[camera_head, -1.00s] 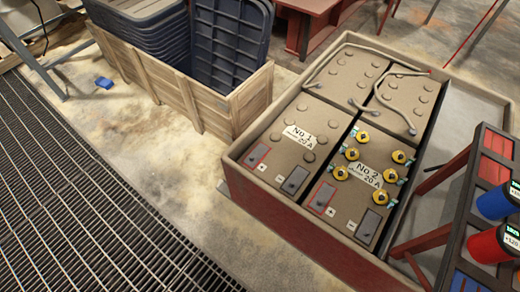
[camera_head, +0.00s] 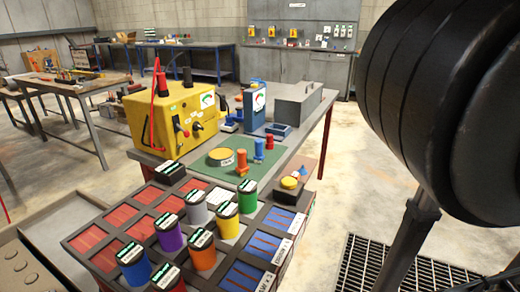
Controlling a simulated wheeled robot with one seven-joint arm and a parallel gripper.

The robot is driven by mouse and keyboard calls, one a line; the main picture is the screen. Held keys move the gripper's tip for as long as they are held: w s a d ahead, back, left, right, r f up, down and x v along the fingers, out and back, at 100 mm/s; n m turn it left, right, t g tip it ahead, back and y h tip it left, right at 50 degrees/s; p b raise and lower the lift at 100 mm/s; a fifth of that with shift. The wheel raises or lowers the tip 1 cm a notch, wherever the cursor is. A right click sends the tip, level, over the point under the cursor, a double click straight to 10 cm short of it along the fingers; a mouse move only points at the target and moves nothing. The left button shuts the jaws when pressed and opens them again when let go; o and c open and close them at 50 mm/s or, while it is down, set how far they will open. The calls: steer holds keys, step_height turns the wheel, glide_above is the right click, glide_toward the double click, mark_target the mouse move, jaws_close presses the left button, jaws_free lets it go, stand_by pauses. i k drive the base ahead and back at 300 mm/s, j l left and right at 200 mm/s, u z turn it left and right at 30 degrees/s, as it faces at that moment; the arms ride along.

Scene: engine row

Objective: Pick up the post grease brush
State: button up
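I cannot make out a post grease brush for certain in the head view. Small items stand on the grey table (camera_head: 290,135): a round tin with a yellow top (camera_head: 221,155) on a green mat, an orange upright piece (camera_head: 242,162), a blue one (camera_head: 259,150) and a red one (camera_head: 270,142). They are too small to name surely. A large black rounded part of my own arm fills the upper right.
A rack with red and blue cells (camera_head: 95,240) holds several coloured labelled canisters (camera_head: 168,232) in front. A yellow machine (camera_head: 175,118) and a grey box (camera_head: 298,101) stand on the table. Workbenches line the back.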

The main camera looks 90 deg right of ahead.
mark_target(259, 158)
steer(key=z, duration=1.7)
